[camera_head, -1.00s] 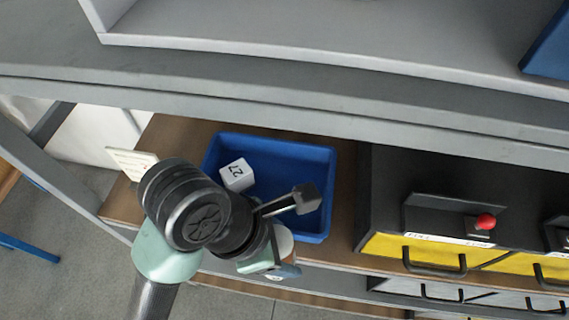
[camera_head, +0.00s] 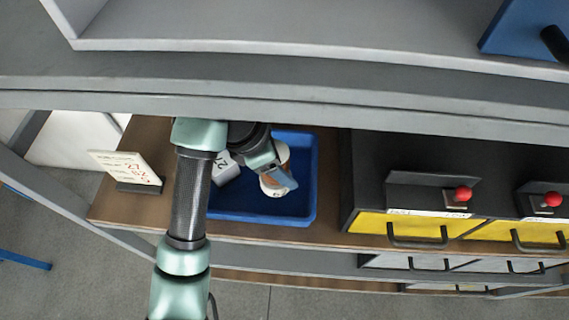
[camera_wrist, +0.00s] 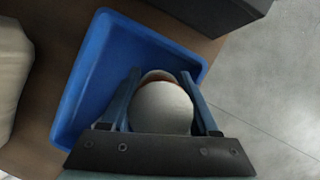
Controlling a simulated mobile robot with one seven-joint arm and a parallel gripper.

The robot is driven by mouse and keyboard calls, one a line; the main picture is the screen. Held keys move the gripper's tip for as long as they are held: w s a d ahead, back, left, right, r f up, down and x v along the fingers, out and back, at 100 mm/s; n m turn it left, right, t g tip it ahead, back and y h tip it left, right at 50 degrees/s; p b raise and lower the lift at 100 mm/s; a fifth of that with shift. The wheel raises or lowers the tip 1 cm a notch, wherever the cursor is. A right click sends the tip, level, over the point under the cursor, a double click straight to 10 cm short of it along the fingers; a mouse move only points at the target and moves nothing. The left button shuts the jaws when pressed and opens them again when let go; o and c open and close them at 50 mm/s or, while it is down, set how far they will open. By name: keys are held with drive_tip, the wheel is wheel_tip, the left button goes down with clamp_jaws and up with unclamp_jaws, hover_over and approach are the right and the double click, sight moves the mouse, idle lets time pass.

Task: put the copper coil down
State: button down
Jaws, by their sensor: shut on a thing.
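My gripper (camera_head: 281,176) is shut on the copper coil (camera_head: 272,184), a white-faced round spool with a copper-brown band. In the wrist view the coil (camera_wrist: 161,108) sits between the two blue fingers of my gripper (camera_wrist: 164,100). The coil is over the blue tray (camera_head: 305,205), inside its outline in both views. I cannot tell whether it touches the tray floor. The tray also shows in the wrist view (camera_wrist: 98,68). My arm hides part of the tray's left side in the head view.
A sign card (camera_head: 127,170) stands on the brown shelf to the left. A dark cabinet with yellow drawers (camera_head: 400,226) and red knobs (camera_head: 463,194) stands to the right. A grey shelf (camera_head: 300,103) runs above.

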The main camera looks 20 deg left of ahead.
drive_tip(key=shift+w+a+f+p, duration=0.2)
drive_tip(key=shift+w+f, duration=0.45)
drive_tip(key=shift+f, duration=0.5)
drive_tip(key=shift+w+a+f+p, duration=0.2)
drive_tip(key=shift+w+f, duration=0.5)
drive_tip(key=shift+f, duration=0.4)
drive_tip(key=shift+w+a+f+p, duration=0.2)
drive_tip(key=shift+w+f, duration=0.45)
drive_tip(key=shift+f, duration=0.5)
drive_tip(key=shift+f, duration=0.2)
drive_tip(key=shift+c, duration=0.7)
unclamp_jaws()
drive_tip(key=v, duration=0.8)
drive_tip(key=shift+b, duration=0.35)
